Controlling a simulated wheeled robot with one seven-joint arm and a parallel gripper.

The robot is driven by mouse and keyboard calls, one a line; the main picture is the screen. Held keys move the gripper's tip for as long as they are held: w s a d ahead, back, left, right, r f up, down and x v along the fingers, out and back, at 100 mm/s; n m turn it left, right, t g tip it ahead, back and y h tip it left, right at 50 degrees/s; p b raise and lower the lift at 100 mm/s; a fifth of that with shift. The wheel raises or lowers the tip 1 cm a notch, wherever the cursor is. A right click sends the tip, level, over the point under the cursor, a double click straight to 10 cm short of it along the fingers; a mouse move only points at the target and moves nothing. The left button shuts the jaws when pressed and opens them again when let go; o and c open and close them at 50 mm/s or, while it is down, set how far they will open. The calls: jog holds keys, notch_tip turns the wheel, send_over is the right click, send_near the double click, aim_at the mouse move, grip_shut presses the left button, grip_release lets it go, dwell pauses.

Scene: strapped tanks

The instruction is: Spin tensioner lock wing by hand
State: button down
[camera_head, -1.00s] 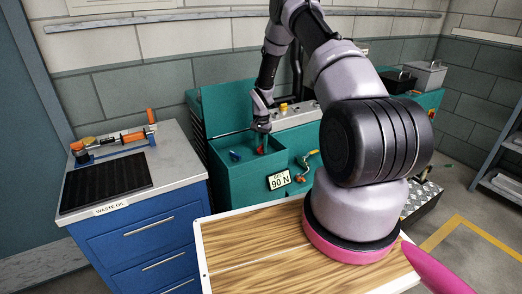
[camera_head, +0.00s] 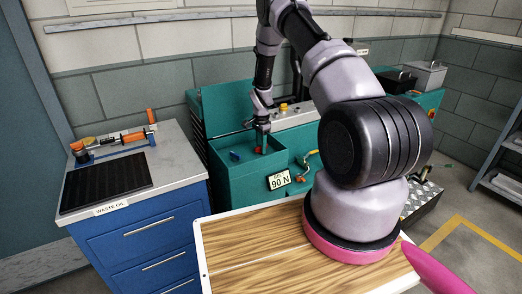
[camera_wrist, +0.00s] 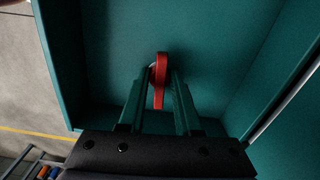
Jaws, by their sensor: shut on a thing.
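The red wing (camera_wrist: 160,72) shows in the wrist view between the tips of my gripper (camera_wrist: 161,78), inside the teal box. My gripper is shut on it. In the head view my gripper (camera_head: 262,143) reaches down into the open teal box (camera_head: 240,186), and a small bit of the red wing (camera_head: 258,150) shows at its tips. The fingers hide part of the wing, and what it is mounted on cannot be seen.
A small blue part (camera_head: 234,156) is in the box left of my gripper. A "90 N" label (camera_head: 279,180) is on the box front, with an orange-ended curved part (camera_head: 306,166) beside it. The blue cabinet (camera_head: 140,235) stands at left, carrying a black mat (camera_head: 106,185).

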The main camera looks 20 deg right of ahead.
jog(key=m, duration=0.3)
jog(key=shift+m, duration=0.3)
jog(key=m, duration=0.4)
jog(key=shift+m, duration=0.4)
jog(key=m, duration=0.4)
jog(key=shift+m, duration=0.4)
jog(key=m, duration=0.4)
jog(key=shift+m, duration=0.4)
